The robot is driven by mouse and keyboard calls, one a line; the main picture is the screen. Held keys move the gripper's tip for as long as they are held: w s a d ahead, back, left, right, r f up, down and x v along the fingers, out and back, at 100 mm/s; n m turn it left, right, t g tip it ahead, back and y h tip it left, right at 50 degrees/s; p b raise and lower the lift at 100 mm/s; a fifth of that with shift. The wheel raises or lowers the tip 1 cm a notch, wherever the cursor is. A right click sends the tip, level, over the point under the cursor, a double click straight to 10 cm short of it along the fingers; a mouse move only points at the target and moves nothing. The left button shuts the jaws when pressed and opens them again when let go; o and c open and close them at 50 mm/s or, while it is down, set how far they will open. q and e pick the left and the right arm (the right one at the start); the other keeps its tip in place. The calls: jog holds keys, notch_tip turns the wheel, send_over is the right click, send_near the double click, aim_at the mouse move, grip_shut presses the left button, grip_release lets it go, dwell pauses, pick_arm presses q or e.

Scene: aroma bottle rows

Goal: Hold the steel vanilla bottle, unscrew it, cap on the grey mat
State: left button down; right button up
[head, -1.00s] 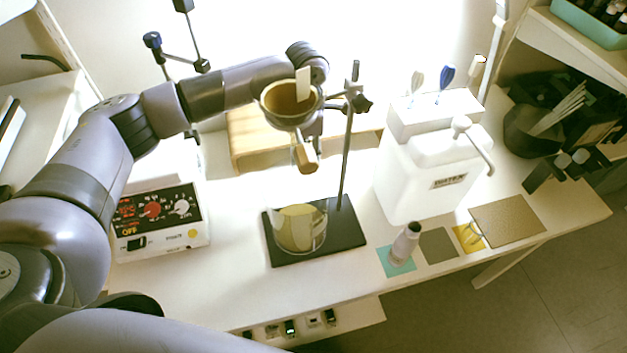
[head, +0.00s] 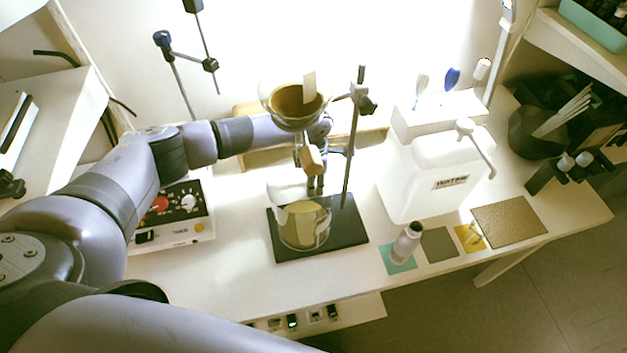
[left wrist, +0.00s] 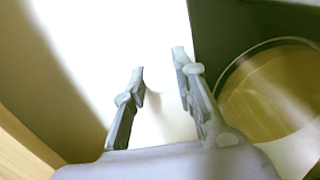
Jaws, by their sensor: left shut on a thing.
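A silvery bottle (head: 405,246) with a dark grey top stands upright on a teal mat (head: 389,265); I cannot read a label, so I cannot confirm it is vanilla. The grey mat (head: 439,250), just right of it, is bare. My left gripper (head: 316,187) points down behind the ring stand's glassware, left of the bottle and well apart from it. In the left wrist view its fingers (left wrist: 160,72) are a little apart, on a pale thing I cannot make out against the white. My right gripper is not in view.
A glass beaker (head: 304,229) of yellowish liquid stands on the dark stand base (head: 350,233), below a funnel. The stand rod (head: 352,140) rises beside my left gripper. A white dispenser (head: 425,185) stands behind the mats. Yellow (head: 468,238) and brown mats (head: 510,224) lie to the right.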

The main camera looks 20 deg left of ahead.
pick_arm(q)
jog(key=shift+f, duration=0.15)
jog(key=c, duration=1.6)
grip_release()
